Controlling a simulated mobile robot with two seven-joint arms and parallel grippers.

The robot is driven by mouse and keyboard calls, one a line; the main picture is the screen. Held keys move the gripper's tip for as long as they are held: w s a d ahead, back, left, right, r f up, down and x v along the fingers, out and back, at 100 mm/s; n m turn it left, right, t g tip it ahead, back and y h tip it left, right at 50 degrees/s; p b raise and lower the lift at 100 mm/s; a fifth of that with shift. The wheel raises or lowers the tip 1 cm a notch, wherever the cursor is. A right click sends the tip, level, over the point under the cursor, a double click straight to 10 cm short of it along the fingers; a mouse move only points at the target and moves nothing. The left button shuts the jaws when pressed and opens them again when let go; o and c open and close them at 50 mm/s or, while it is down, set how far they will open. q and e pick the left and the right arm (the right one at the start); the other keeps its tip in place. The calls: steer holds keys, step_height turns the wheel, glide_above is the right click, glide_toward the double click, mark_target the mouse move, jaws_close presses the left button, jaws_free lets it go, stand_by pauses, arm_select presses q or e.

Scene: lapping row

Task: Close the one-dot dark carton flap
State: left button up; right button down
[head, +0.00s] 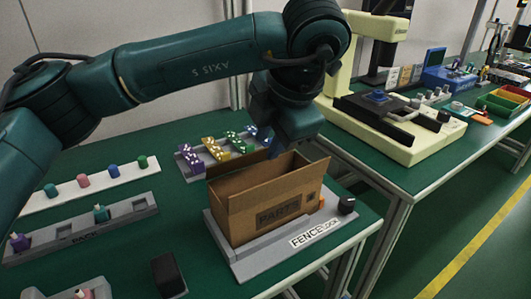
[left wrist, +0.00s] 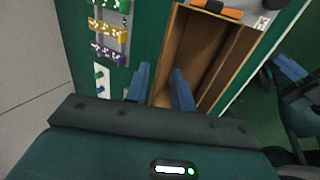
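The brown carton (head: 262,205), labelled PARTS, sits upright on a grey FENCELOCK base (head: 250,262). Its top is open, and a flap (head: 316,172) stands out at its right end. I cannot make out a one-dot mark on a flap. My left gripper (head: 276,150) is over the carton's far side, its tips partly hidden. In the left wrist view my left gripper (left wrist: 161,73) is open and empty, with one finger at the carton's (left wrist: 205,55) opening and the other outside its wall. At that view's right edge, a blue finger (left wrist: 290,67) appears to be my right gripper's.
A tray of purple, yellow, green and blue pieces (head: 195,165) lies behind the carton. A black knob (head: 347,204) and an orange part (head: 321,202) are at the base's right end. A black block (head: 168,274) stands front left. A cream machine (head: 390,130) occupies the right table.

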mark_target(266, 148)
arm_select(q)
steer(key=shift+x, duration=1.6)
jaws_close()
